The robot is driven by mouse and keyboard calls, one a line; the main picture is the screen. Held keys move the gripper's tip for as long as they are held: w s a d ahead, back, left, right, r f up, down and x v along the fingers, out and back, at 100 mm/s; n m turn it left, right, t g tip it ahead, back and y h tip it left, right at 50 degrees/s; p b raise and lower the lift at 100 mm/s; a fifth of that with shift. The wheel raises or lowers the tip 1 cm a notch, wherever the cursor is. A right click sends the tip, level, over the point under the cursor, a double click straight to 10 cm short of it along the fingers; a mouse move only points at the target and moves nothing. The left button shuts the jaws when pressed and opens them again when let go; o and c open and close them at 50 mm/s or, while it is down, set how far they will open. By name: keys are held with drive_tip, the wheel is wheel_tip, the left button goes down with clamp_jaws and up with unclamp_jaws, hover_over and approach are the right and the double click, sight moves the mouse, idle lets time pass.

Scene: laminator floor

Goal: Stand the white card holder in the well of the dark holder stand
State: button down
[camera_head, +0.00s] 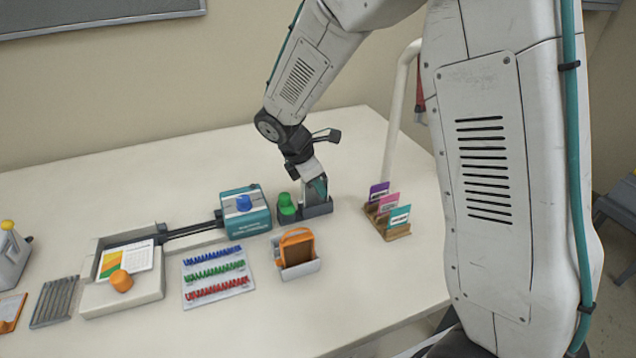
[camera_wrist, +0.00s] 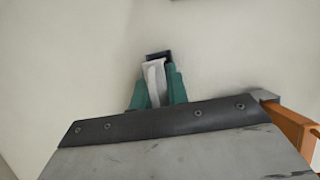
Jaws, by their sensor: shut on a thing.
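My gripper (camera_head: 317,186) points down at the right part of the dark holder stand (camera_head: 318,211), with its teal fingertips low at the stand. In the wrist view the teal fingers (camera_wrist: 156,92) are shut on a narrow white piece, which I take to be the white card holder (camera_wrist: 153,78). A small dark shape lies just beyond its far end. A green rounded piece (camera_head: 287,205) stands at the left end of the stand. My fingers hide most of the holder and the well in the head view, so I cannot tell whether the holder is seated.
A teal laminator with a blue knob (camera_head: 244,204) is close left of the stand. An orange-brown piece in a pale holder (camera_head: 298,250) stands in front. A wooden rack of coloured cards (camera_head: 388,212) is at the right. Binding combs (camera_head: 215,272) lie front left.

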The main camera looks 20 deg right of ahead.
idle(0.3)
drive_tip(key=c, duration=1.3)
unclamp_jaws()
drive_tip(key=shift+r, duration=0.15)
drive_tip(key=shift+r, duration=3.9)
